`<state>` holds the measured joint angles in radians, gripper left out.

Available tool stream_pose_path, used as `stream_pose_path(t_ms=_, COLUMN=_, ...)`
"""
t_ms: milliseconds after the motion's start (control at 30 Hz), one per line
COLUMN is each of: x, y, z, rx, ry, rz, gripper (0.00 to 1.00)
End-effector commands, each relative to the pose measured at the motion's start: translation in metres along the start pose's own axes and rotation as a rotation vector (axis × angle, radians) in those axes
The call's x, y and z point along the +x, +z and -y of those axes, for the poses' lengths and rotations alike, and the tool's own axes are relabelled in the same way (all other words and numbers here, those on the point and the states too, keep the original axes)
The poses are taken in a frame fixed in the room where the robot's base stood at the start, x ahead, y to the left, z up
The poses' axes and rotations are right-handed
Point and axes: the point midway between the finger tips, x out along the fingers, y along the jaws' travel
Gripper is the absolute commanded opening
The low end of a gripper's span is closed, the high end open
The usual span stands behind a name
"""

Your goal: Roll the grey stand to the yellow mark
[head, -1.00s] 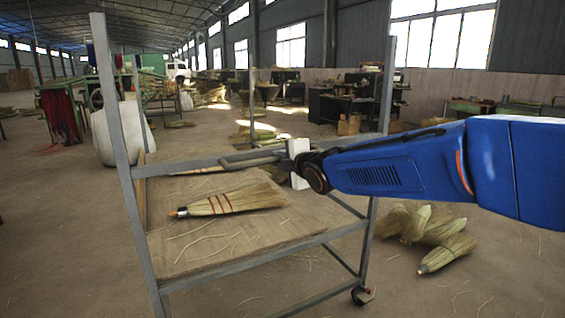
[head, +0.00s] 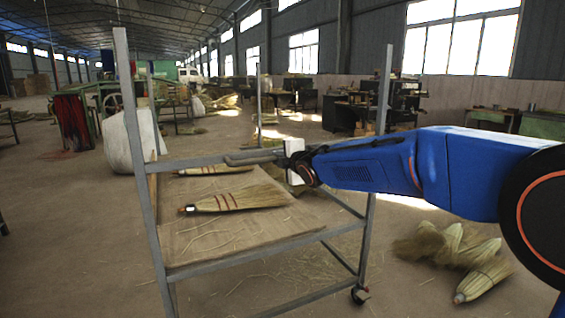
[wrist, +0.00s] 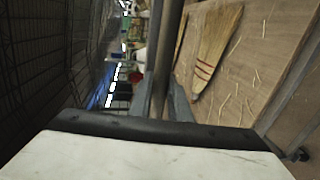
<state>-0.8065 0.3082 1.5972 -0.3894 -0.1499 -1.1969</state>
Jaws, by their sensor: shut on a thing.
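The grey stand (head: 345,228) is a metal frame with upright posts, a wooden shelf (head: 215,240) and a caster (head: 360,294) at its lower right. It stands upright in front of me. My gripper (head: 250,157) reaches in from the right and is shut on the stand's upper crossbar. In the wrist view, the fingers (wrist: 160,105) close around the grey bar (wrist: 168,50). A broom (head: 235,198) lies on the shelf, with a second broom (head: 215,170) behind it. The yellow mark is not seen in either view.
Several brooms (head: 460,258) lie on the floor to the right of the stand. A white sack (head: 130,142) and a green frame with red material (head: 75,122) stand behind on the left. Dark workbenches (head: 370,112) line the back right. The floor at left is open.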

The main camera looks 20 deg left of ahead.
Motion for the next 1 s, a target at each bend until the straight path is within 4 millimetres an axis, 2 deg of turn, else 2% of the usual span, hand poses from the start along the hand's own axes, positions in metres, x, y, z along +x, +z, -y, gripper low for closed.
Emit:
stream_pose_path(t_ms=100, x=0.010, y=0.001, z=-0.001, rx=0.000, ry=-0.001, rz=0.001, gripper=0.00)
stream_pose_path(t_ms=300, x=0.018, y=0.000, z=-0.003, rx=0.001, ry=-0.001, rz=0.001, gripper=0.00)
stream_pose_path(t_ms=700, x=0.020, y=0.000, z=-0.003, rx=0.001, ry=-0.001, rz=0.001, gripper=0.00)
stream_pose_path(t_ms=733, x=0.020, y=0.000, z=-0.003, rx=0.001, ry=-0.001, rz=0.001, gripper=0.22)
stream_pose_path(t_ms=800, x=0.020, y=0.000, z=-0.003, rx=0.001, ry=-0.001, rz=0.000, gripper=0.36)
stream_pose_path(t_ms=1000, x=0.020, y=0.000, z=-0.003, rx=0.001, ry=-0.001, rz=0.000, gripper=0.36)
